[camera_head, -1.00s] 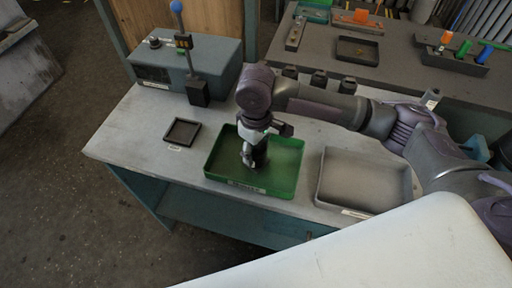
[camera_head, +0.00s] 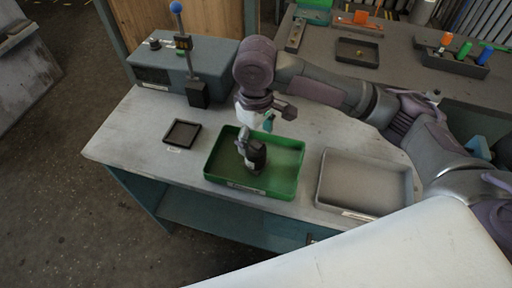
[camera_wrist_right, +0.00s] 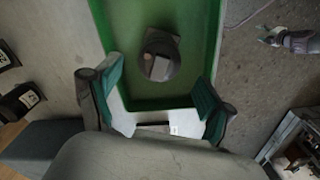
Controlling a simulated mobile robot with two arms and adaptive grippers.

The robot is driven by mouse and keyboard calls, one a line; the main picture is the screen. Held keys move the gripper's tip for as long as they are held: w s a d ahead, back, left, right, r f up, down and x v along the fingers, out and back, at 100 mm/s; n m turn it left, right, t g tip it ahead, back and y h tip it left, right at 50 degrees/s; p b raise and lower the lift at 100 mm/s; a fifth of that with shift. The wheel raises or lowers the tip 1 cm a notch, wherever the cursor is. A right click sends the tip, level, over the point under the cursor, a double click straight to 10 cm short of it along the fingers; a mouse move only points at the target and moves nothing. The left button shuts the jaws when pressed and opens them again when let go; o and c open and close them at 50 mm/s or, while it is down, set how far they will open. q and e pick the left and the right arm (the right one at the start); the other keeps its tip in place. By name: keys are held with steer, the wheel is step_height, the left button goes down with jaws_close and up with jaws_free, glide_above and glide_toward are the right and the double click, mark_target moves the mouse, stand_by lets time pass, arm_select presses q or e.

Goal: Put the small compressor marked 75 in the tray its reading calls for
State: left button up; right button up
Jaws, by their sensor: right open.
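A grey tray (camera_head: 365,181) stands to the right, empty.
A small black tray (camera_head: 182,133) lies left of the green tray. A grey-blue device (camera_head: 190,66) with a blue-tipped post stands at the back left. Dark labelled blocks (camera_wrist_right: 20,101) show at the wrist view's left. A rear bench holds an orange part (camera_head: 360,19) and coloured cylinders.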

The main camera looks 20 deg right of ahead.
step_height(320, 180, up, 6)
steer(key=shift+r, duration=0.1)
stand_by(0.6)
